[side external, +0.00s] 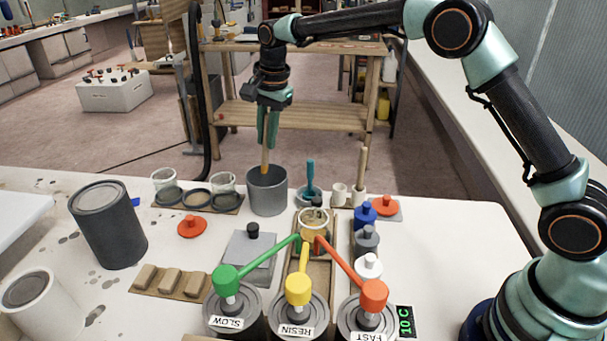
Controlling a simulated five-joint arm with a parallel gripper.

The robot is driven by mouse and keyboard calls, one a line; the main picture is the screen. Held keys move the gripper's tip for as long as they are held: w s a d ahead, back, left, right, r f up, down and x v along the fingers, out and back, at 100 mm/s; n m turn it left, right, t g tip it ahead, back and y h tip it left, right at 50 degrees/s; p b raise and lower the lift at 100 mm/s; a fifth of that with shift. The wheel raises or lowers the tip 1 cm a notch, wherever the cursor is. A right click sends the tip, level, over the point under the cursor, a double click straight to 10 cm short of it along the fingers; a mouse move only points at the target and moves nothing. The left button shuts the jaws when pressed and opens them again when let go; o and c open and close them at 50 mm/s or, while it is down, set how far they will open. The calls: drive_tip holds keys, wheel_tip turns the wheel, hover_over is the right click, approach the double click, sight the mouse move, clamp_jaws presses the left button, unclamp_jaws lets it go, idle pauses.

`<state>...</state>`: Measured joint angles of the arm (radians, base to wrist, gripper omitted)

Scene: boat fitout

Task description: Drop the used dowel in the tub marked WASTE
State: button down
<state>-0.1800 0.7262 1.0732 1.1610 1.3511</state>
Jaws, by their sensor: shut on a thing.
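My gripper (268,135) is shut on a wooden dowel (265,157), which hangs nearly upright below the teal fingers. The dowel's lower end looks amber and is at the mouth of a grey tub (267,196). I cannot tell whether the tip is inside the rim or just above it. No WASTE marking can be read on the tub from this side. Another light wooden dowel (362,165) stands upright in a small white holder to the right.
Jars and dark rings on a board (197,198) stand left of the tub; a teal-handled tool (310,180) stands right. Pump cans labelled SLOW, RESIN and FAST (300,313) fill the front. A dark grey can (107,225) stands at left. The bench's right side is mostly clear.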

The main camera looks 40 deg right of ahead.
drive_tip(key=shift+w+d+f, duration=0.1)
drive_tip(key=shift+w+f, duration=0.15)
drive_tip(key=shift+f, duration=0.85)
drive_tip(key=shift+w+d+f, duration=0.1)
drive_tip(key=shift+w+f, duration=0.1)
drive_tip(key=shift+f, duration=0.85)
drive_tip(key=c, duration=0.8)
unclamp_jaws()
drive_tip(key=shift+o, duration=0.2)
drive_tip(key=r, duration=0.8)
drive_tip(key=shift+s+a+r, duration=0.2)
drive_tip(key=shift+s, duration=0.2)
drive_tip(key=s+g, duration=0.2)
drive_tip(key=s, duration=1.3)
drive_tip(key=shift+s+d+f, duration=0.15)
drive_tip(key=shift+s+d, duration=0.05)
drive_tip(key=shift+s, duration=0.1)
